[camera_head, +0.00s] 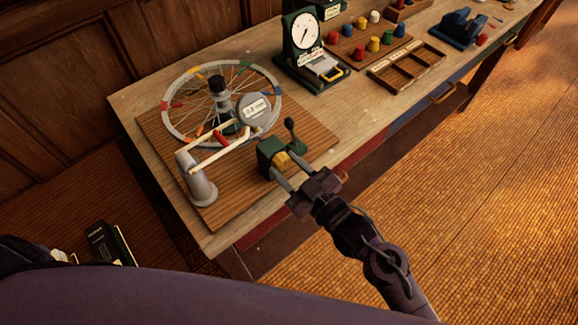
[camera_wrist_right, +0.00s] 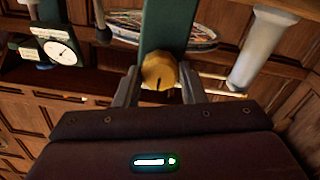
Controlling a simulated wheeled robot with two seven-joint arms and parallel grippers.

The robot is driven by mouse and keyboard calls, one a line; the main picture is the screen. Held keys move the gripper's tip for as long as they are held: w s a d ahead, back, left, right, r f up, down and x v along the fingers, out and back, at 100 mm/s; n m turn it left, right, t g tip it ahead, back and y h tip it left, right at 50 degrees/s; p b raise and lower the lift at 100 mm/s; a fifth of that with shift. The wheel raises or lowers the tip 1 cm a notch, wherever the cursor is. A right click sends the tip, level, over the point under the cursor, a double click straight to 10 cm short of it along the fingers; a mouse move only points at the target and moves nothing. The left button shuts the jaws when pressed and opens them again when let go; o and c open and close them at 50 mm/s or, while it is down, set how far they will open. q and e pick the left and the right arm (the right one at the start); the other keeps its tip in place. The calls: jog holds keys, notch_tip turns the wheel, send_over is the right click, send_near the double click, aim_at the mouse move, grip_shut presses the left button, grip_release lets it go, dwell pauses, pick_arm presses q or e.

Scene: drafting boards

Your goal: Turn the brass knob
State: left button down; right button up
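The brass knob (camera_head: 281,160) sits on the front face of a green block (camera_head: 268,151) near the table's front edge. In the right wrist view the round yellow knob (camera_wrist_right: 158,72) is straight ahead, with a dark mark on its face. My right gripper (camera_head: 283,163) reaches in from the lower right, its two fingers on either side of the knob. In the wrist view its fingertips (camera_wrist_right: 159,68) look slightly apart from the knob's sides, so it appears open around it; contact is unclear. My left gripper is not in view.
A black-knobbed lever (camera_head: 291,127) rises beside the block. A spoked wheel (camera_head: 222,103), a round gauge (camera_head: 254,110) and a grey post (camera_head: 197,179) stand on the same board. A dial scale (camera_head: 303,33) and coloured pegs are farther back. Open floor lies right of the table.

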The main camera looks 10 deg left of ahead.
jog(key=shift+c, duration=1.3)
jog(key=shift+m, duration=0.3)
